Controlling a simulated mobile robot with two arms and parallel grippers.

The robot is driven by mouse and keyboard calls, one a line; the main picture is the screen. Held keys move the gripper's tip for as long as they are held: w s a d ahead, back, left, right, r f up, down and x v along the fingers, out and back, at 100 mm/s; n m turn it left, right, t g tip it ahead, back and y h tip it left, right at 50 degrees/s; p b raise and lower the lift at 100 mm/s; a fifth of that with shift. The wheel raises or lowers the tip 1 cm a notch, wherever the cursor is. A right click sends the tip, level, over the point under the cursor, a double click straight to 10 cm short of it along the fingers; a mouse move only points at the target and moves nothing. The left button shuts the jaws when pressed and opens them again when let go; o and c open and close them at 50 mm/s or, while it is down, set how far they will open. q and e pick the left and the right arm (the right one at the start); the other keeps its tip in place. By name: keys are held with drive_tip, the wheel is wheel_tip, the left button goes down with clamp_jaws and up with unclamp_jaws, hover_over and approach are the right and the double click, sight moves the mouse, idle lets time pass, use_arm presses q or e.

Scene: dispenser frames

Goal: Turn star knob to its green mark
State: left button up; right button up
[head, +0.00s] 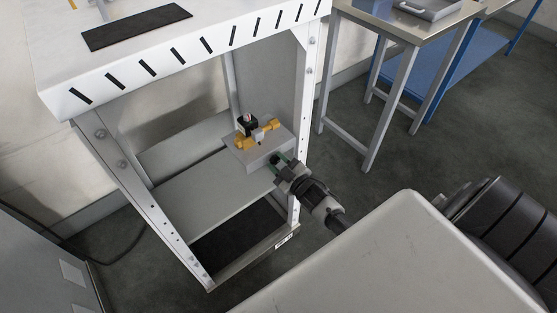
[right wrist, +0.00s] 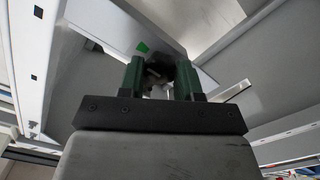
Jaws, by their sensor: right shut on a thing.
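The dark star knob (right wrist: 158,72) shows in the right wrist view between the two green fingers of my right gripper (right wrist: 160,78). The fingers are shut on it, and they hide parts of its sides. How far the knob's pointer is from the mark cannot be told. My left gripper is not in view.
The box carries brass-coloured fittings (head: 244,143) and a black block (head: 246,123). It sits inside a white frame (head: 304,110) with uprights close beside my right gripper. A steel table (head: 405,22) and a blue shelf (head: 450,62) stand at the upper right. Floor is free between.

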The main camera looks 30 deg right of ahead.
drive_tip(key=o, duration=0.9)
drive_tip(key=s, duration=0.7)
drive_tip(key=s+d, duration=0.1)
drive_tip(key=s, duration=0.3)
drive_tip(key=s+a+f+m+g, duration=0.1)
drive_tip(key=s+f+g, duration=0.25)
drive_tip(key=f, duration=0.35)
drive_tip(key=s+a+f+m+g+h+p, duration=0.1)
drive_tip(key=s+a+f+g, duration=0.1)
drive_tip(key=s+f, duration=0.35)
drive_tip(key=s+a+f+m+g, duration=0.1)
drive_tip(key=s+f+m+g, duration=0.15)
drive_tip(key=f, duration=0.65)
drive_tip(key=s+a+f+g, duration=0.2)
drive_tip(key=s+f+g, duration=0.1)
drive_tip(key=s, duration=0.4)
drive_tip(key=s+a+f+g, duration=0.2)
drive_tip(key=s+f+g, duration=0.1)
drive_tip(key=s, duration=0.4)
drive_tip(key=s+a+f+g+p, duration=0.1)
drive_tip(key=s+f+g, duration=0.2)
drive_tip(key=s, duration=0.5)
drive_tip(key=shift+s+a+f+m, duration=0.1)
drive_tip(key=shift+a+f+m, duration=0.3)
drive_tip(key=shift+f, duration=0.3)
